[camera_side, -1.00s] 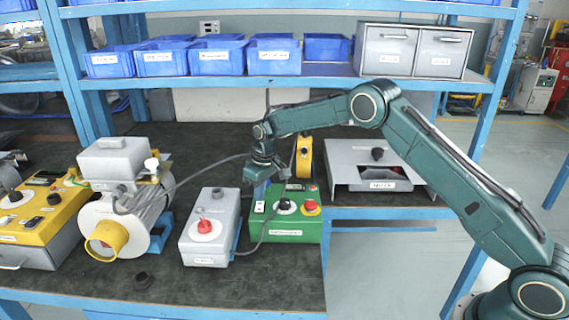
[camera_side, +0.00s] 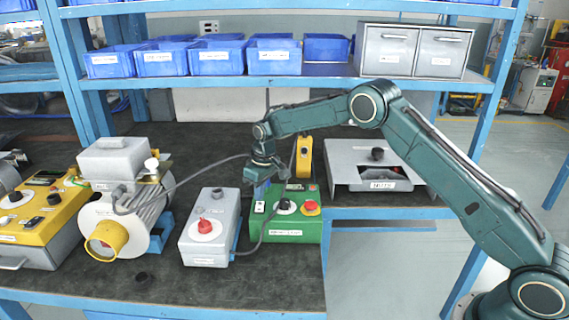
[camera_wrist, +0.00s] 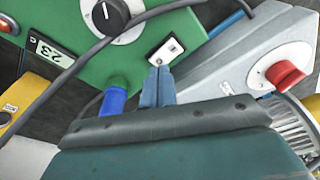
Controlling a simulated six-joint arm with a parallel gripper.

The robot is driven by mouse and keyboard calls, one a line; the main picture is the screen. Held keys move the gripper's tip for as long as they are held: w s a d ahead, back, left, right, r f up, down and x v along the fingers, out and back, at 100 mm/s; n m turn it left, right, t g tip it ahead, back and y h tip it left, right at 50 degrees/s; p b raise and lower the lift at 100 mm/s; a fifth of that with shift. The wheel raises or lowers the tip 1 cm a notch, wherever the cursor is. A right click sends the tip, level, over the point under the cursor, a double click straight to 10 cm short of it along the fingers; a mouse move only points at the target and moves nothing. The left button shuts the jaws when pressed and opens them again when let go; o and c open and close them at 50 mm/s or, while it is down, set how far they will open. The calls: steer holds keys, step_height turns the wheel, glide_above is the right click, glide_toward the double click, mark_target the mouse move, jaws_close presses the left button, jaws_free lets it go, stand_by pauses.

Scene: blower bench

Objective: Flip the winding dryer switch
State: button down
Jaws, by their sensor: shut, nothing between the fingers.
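A green control box (camera_side: 286,222) stands near the front right of the bench, with a label too small to read. My gripper (camera_side: 258,192) is shut and empty over the box's left side. In the wrist view its fingertips (camera_wrist: 158,72) are at the switch's near edge; I cannot tell whether they touch.
A grey box with a red knob (camera_side: 203,226) stands just left of the green box. A grey cable (camera_side: 264,238) loops past both. A yellow-ended motor (camera_side: 105,240) and a yellow box (camera_side: 40,215) stand further left. A grey tray (camera_side: 375,165) is at the right.

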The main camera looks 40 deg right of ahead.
mark_target(261, 204)
steer(key=shift+f, duration=0.8)
stand_by(0.7)
steer(key=shift+r, duration=3.55)
steer(key=s+r+m+t, duration=0.1)
steer(key=s+r+t, duration=0.1)
steer(key=s+r, duration=1.8)
steer(key=s+d+f+m+t, duration=0.1)
steer(key=s+m, duration=0.1)
steer(key=s, duration=2.3)
steer(key=shift+s+d+t, duration=0.35)
steer(key=shift+d+t, duration=0.05)
